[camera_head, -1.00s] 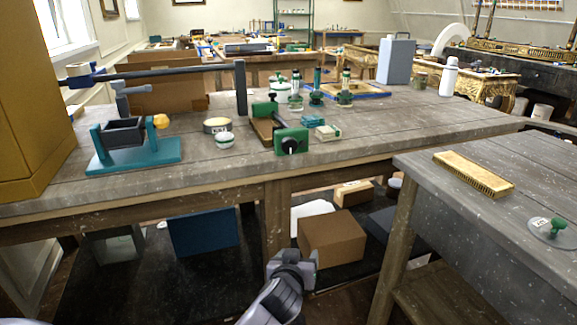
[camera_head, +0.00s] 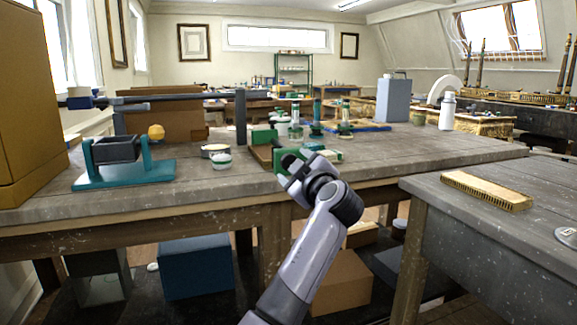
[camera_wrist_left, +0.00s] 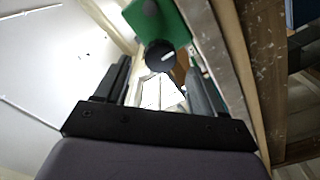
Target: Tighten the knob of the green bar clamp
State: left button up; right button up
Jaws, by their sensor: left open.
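The green bar clamp (camera_head: 263,136) lies on the grey wooden bench (camera_head: 380,160). In the left wrist view, the clamp's green block (camera_wrist_left: 174,20) carries a round black knob (camera_wrist_left: 160,57) with a white mark. The knob shows just ahead of and between the tips of my open left gripper (camera_wrist_left: 160,78). The fingers are apart with nothing between them, and I see no contact with the knob. My right gripper is not in view.
A round tin (camera_head: 214,150) and white jar (camera_head: 221,162) sit left of the clamp. Green-topped bottles (camera_head: 345,123) stand behind. A brass-coloured brush-like block (camera_head: 486,190) lies on the right table.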

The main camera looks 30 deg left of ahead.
aim_at(290, 163)
pick_arm(q)
jog(key=shift+x, duration=2.75)
jog(key=c, duration=1.1)
